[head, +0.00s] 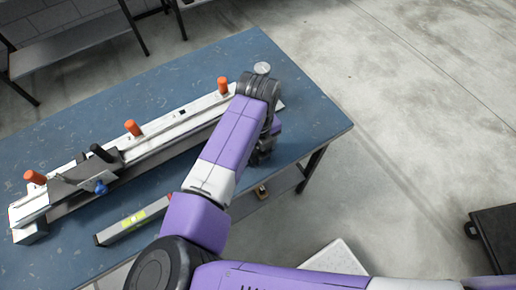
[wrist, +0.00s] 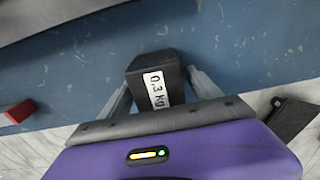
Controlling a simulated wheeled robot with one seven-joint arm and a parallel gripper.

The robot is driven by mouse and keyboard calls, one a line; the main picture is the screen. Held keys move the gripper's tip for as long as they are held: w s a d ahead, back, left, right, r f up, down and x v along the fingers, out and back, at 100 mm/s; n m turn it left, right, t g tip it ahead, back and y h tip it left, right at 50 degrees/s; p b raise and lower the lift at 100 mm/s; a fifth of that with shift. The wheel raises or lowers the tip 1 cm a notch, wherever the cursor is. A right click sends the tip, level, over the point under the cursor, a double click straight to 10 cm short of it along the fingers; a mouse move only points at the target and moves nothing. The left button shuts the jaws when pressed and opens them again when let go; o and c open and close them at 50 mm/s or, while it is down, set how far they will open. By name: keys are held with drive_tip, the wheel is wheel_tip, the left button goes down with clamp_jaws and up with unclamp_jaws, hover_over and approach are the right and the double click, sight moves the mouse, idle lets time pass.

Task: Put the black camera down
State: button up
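In the wrist view a black block (wrist: 152,66) with a white label reading "0.3 KG" sits between the two fingers of my gripper (wrist: 158,92). The fingers lie against its left and right sides, so my gripper looks shut on it. Nothing here is clearly a camera; this block is the black thing in my grip. The blue table top (wrist: 240,45) lies behind the block; I cannot tell whether the block touches it. In the head view my arm reaches over the table's right end (head: 315,115), and my gripper and the block are mostly hidden by my wrist.
A long pale rail (head: 170,130) with orange knobs runs along the table. A spirit level (head: 133,220) lies near the front edge. A small round silvery thing (head: 262,68) is by the rail's far end. The table's right end has bare room. Grey floor lies beyond.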

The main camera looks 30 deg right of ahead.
wheel_tip(320, 180, up, 12)
drive_tip(key=shift+r, duration=0.2)
idle(0.5)
